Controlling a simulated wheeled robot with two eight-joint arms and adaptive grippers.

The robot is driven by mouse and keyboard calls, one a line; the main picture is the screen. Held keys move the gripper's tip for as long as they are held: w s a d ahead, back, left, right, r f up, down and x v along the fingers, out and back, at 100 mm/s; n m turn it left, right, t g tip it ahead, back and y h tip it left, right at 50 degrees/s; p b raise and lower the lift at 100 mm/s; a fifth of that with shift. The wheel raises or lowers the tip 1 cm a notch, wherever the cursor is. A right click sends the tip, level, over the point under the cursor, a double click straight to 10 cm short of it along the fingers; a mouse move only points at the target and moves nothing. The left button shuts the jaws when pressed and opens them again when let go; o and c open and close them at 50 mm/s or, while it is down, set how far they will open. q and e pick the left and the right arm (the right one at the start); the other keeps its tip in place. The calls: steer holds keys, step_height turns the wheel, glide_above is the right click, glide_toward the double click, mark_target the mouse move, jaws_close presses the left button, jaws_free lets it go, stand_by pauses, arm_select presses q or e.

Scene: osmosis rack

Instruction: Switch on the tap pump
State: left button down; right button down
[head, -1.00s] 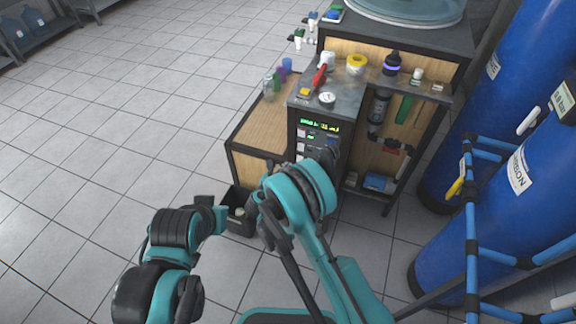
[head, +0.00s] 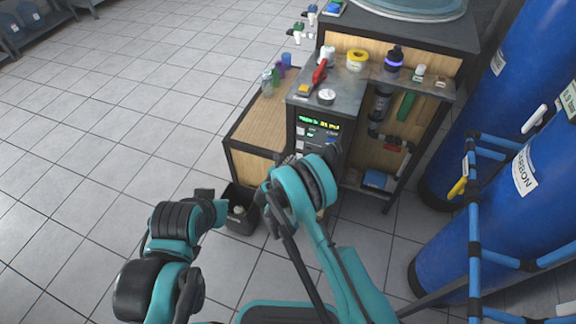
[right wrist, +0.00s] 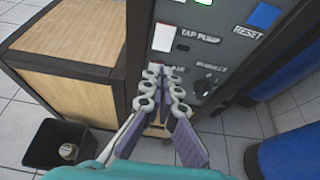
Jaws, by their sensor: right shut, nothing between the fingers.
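The control panel (head: 318,126) is on the front of the rack, with green lit readouts near its top. In the right wrist view, the TAP PUMP label (right wrist: 197,35) has a white switch (right wrist: 163,37) on its left. My right gripper (right wrist: 165,72) is shut and empty, with its fingertips just below that switch and close to the panel face. They partly cover the row below the label; contact cannot be told. In the head view my right arm hides most of this gripper and the lower panel.
A blue button (right wrist: 264,14) marked RESET is right of the tap pump label. A wooden cabinet (head: 262,128) adjoins the panel on the left, with a black bin (head: 241,222) on the floor. Blue tanks (head: 505,180) and blue-black piping stand right.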

mark_target(300, 146)
steer(key=shift+r+b+x, duration=0.15)
steer(key=shift+b+x, duration=0.2)
steer(key=shift+x, duration=0.7)
steer(key=shift+r+b+x, duration=0.2)
steer(key=shift+b+x, duration=0.1)
steer(key=shift+x, duration=0.8)
steer(key=shift+r+b+x, duration=0.15)
steer(key=shift+b+x, duration=0.2)
steer(key=shift+x, duration=0.7)
steer(key=shift+w+d, duration=0.1)
steer(key=shift+w, duration=0.1)
steer(key=shift+w+d+f, duration=0.1)
steer(key=shift+w+f, duration=0.05)
steer(key=shift+w, duration=0.15)
steer(key=shift+r, duration=0.85)
steer(key=shift+s, duration=0.1)
